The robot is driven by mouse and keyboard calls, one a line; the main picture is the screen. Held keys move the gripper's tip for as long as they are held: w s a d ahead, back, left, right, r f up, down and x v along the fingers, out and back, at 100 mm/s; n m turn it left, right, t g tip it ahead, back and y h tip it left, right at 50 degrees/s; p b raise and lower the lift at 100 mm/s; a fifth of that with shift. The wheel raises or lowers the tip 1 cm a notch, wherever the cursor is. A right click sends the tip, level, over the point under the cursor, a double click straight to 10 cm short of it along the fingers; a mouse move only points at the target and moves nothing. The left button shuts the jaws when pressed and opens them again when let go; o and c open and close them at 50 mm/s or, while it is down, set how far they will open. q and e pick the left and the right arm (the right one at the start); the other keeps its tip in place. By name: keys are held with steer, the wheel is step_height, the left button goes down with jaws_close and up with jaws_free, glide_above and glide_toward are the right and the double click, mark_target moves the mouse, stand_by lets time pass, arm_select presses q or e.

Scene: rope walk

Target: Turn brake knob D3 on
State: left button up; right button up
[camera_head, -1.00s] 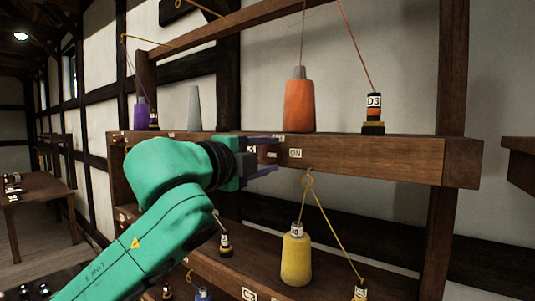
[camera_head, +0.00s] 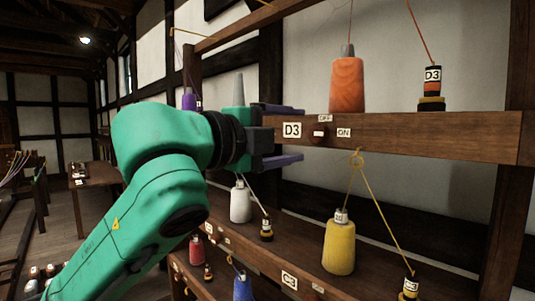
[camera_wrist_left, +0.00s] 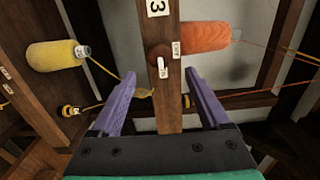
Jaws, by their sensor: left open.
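Brake knob D3 (camera_head: 318,134) is a small dark red-brown knob on the front of the upper wooden rail. The D3 label (camera_head: 291,130) is left of it, the OFF label (camera_head: 325,118) above and the ON label (camera_head: 344,132) to its right. Which way the knob points is too small to tell. My left gripper (camera_head: 298,134) is open and empty, with purple fingers above and below the knob's height, near the rail. In the left wrist view the knob (camera_wrist_left: 158,50) lies beyond and between the open fingertips (camera_wrist_left: 160,76). My right gripper is not in view.
An orange cone (camera_head: 347,84) and a D3-marked weight (camera_head: 432,88) stand on the upper rail. Below are a yellow cone (camera_head: 340,248), a white cone (camera_head: 240,204) and several small labelled weights. A yellow thread (camera_head: 375,210) hangs from a hook under the rail.

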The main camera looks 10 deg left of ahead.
arm_select(q)
steer(key=b+v, duration=0.2)
steer(key=v, duration=0.5)
steer(key=shift+s+a, duration=0.2)
steer(key=shift+s, duration=0.05)
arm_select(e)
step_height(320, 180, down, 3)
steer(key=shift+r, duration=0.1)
